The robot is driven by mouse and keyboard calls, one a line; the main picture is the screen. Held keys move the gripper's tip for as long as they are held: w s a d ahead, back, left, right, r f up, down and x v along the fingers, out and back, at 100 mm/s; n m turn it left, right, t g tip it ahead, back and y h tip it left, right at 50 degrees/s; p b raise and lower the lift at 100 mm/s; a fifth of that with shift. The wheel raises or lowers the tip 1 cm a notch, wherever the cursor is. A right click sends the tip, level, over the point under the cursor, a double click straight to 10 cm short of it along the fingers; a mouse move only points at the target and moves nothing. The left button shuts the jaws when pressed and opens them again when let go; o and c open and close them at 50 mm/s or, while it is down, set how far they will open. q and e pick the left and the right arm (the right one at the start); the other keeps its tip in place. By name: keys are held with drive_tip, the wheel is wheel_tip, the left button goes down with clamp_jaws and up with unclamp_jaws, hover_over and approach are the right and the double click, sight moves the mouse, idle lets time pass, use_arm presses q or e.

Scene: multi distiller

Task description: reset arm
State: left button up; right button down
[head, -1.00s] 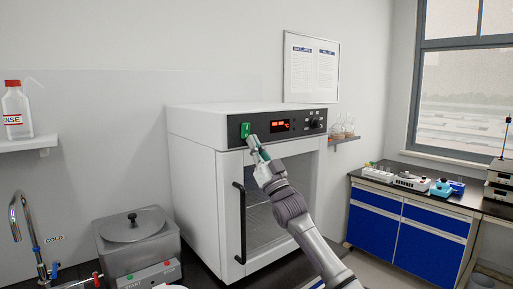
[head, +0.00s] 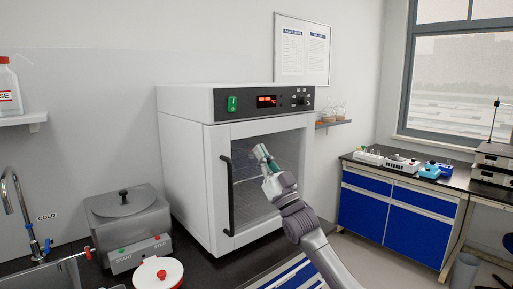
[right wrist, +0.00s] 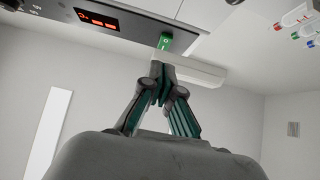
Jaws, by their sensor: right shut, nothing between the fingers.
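My right gripper (head: 259,153) is in front of the glass door of a white oven (head: 188,185) in the head view. Its fingers are shut and empty. The oven's front panel carries a green switch (head: 232,103) and a lit red display (head: 267,101), both clear of the gripper. In the right wrist view the shut fingertips (right wrist: 160,68) appear below the green switch (right wrist: 165,42) and the display (right wrist: 97,20). The oven door is closed, with a black handle (head: 229,195) left of the gripper. My left gripper is not in view.
A sink tap (head: 20,205) is at the far left. A blue cabinet bench (head: 398,212) stands at right, with floor between it and the oven.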

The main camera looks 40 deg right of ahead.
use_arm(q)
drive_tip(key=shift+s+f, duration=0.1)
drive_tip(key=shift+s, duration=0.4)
